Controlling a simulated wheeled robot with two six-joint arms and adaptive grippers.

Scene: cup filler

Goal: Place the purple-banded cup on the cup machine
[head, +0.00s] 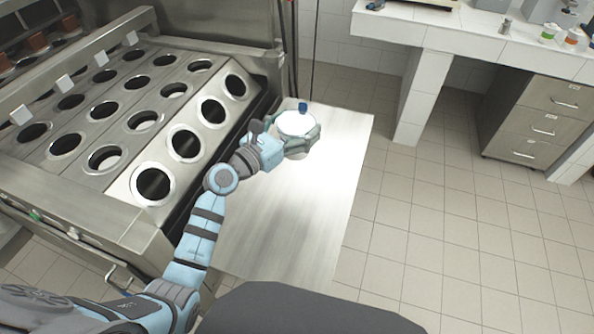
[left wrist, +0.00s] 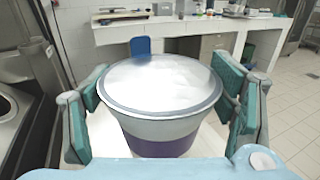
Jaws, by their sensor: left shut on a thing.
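A white cup with a purple band (left wrist: 160,141) and a silvery lid with a blue tab fills the middle of the left wrist view. My left gripper (head: 297,138) is shut around this cup (head: 296,123), with a finger on each side of it in the left wrist view (left wrist: 160,118). The cup is upright. It is over or on the metal side shelf; I cannot tell whether it touches. The cup machine (head: 122,184) is on the left, with rows of round holes that look empty. My right gripper is not in view.
The bare metal shelf (head: 290,225) lies beside the machine's slanted front row. A white counter (head: 455,38) with several small containers stands at the back right, above a drawer cabinet (head: 540,115). The tiled floor (head: 440,240) at right is clear.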

